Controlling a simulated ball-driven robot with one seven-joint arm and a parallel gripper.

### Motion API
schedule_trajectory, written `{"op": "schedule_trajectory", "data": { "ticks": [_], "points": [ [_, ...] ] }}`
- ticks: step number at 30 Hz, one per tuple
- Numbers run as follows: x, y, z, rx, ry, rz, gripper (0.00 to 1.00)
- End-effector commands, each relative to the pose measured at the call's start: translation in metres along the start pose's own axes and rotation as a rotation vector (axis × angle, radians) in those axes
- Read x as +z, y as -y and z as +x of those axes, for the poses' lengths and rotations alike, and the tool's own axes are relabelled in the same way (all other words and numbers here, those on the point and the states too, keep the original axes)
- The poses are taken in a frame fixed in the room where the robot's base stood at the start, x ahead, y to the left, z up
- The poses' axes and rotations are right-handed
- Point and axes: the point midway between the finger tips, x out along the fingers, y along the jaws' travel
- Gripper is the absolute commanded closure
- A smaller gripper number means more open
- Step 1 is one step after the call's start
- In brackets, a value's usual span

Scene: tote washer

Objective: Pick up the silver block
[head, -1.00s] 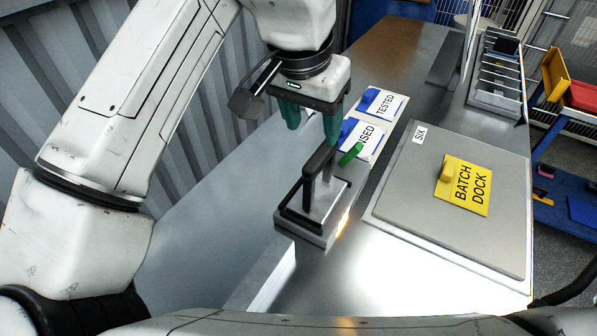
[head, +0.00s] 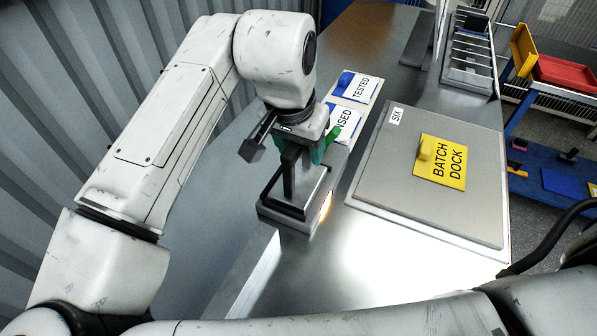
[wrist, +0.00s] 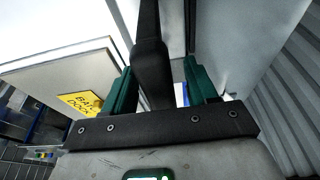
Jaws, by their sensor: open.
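A silver-grey block (head: 284,219) with a black rim and a tall black handle (head: 291,177) stands on the metal counter in the head view. I take this to be the silver block. My gripper (head: 302,151), with green fingers, is over the block at the top of the handle. In the wrist view the black handle (wrist: 150,62) stands between the spread fingers of my gripper (wrist: 160,80). The fingers look apart from it, and the jaws are open.
A wide grey plate with a yellow BATCH DOCK sign (head: 441,163) lies right of the block. A slotted rack (head: 468,62) stands at the back right.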

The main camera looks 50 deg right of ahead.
Motion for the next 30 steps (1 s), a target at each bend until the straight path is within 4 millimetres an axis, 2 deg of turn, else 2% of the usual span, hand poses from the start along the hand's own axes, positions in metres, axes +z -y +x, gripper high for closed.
{"op": "schedule_trajectory", "data": {
  "ticks": [6, 23, 30],
  "points": [
    [-0.0001, 0.0002, 0.0001, -0.001, 0.000, 0.000, 0.44],
    [0.0000, 0.0002, -0.0002, 0.000, 0.000, 0.000, 0.98],
    [0.0000, 0.0001, -0.0002, 0.000, 0.000, 0.000, 1.00]
  ]
}}
